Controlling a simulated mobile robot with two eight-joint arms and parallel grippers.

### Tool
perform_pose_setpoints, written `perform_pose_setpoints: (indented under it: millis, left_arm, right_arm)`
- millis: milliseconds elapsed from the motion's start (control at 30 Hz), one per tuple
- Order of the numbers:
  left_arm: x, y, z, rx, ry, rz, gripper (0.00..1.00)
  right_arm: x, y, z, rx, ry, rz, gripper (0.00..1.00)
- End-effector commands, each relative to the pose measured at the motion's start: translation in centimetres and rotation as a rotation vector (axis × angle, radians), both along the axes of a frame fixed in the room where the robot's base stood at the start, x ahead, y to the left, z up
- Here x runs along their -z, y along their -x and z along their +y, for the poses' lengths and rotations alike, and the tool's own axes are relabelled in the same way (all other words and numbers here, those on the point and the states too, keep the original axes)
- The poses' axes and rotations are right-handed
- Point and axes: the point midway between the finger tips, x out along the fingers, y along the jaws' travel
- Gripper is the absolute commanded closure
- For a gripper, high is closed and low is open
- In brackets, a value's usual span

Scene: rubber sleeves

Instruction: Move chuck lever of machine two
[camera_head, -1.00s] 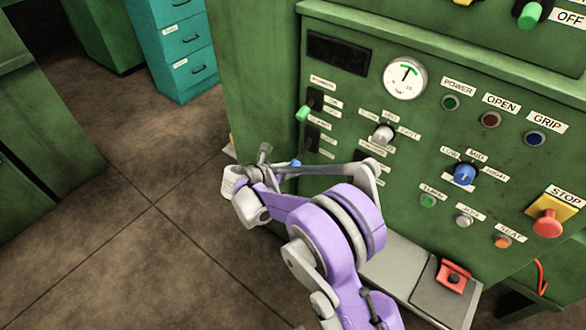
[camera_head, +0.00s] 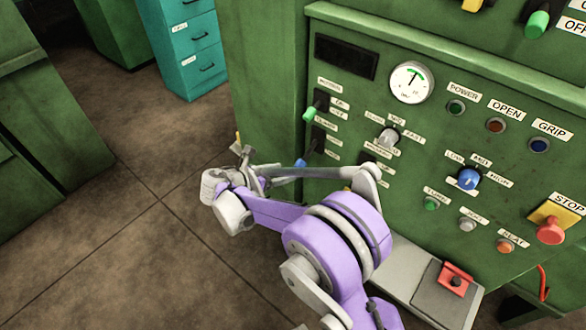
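The green machine panel (camera_head: 340,20) carries two side levers at its left edge. One has a green tip (camera_head: 309,115); below it is one with a blue tip (camera_head: 301,163). Their small labels are too blurred to read, so I cannot tell which is the chuck lever. My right gripper (camera_head: 244,158), on the purple arm, is left of the blue-tipped lever, apart from it in the picture. Its fingers are small and seen edge-on, so its opening is unclear. My arm hides the panel's lower left part. My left gripper is out of view.
The panel also holds a gauge (camera_head: 411,82), a blue selector knob (camera_head: 468,179), and a red stop button (camera_head: 550,230) at the right. A grey ledge with a red part (camera_head: 456,276) juts out below. Teal drawers (camera_head: 192,45) stand behind; open floor lies left.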

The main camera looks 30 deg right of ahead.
Motion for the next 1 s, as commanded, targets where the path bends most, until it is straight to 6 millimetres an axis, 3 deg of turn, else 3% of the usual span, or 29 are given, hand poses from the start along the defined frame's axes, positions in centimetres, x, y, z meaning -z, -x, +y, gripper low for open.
perform_pose_setpoints:
  millis: [100, 300, 833, 1000]
  left_arm:
    - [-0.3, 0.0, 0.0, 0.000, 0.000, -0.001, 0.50]
    - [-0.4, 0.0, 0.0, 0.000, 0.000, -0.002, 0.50]
    - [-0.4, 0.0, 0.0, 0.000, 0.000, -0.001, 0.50]
    - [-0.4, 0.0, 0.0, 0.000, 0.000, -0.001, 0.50]
  right_arm:
    - [-0.9, 0.3, 1.5, -0.001, 0.000, 0.000, 0.29]
    - [-1.3, 0.6, 2.4, 0.001, 0.000, 0.000, 0.29]
    - [-1.4, 0.8, 2.3, 0.005, -0.009, -0.008, 0.29]
    - [-2.2, 3.3, 1.3, 0.083, -0.146, -0.119, 0.29]
